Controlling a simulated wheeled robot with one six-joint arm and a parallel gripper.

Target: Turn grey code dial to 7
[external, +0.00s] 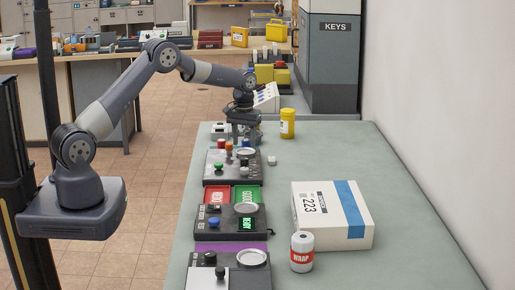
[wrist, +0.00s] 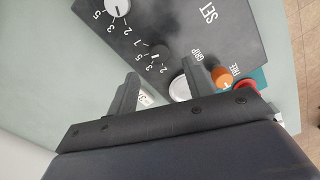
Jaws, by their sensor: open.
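A dark control panel (wrist: 205,35) fills the upper part of the wrist view. On it a dark grey dial (wrist: 159,52) has numbers around it, and a white dial (wrist: 118,8) with its own numbers sits at the top edge. I cannot tell for sure which is the grey code dial, or read its setting. My gripper (wrist: 160,86) is open, its two fingers apart and empty, with the dark dial showing beyond the gap. In the external view my gripper (external: 244,141) points down at the far end of the bench and partly hides what is under it.
An orange knob (wrist: 221,77) and a red button (wrist: 246,89) stand beside the right finger.

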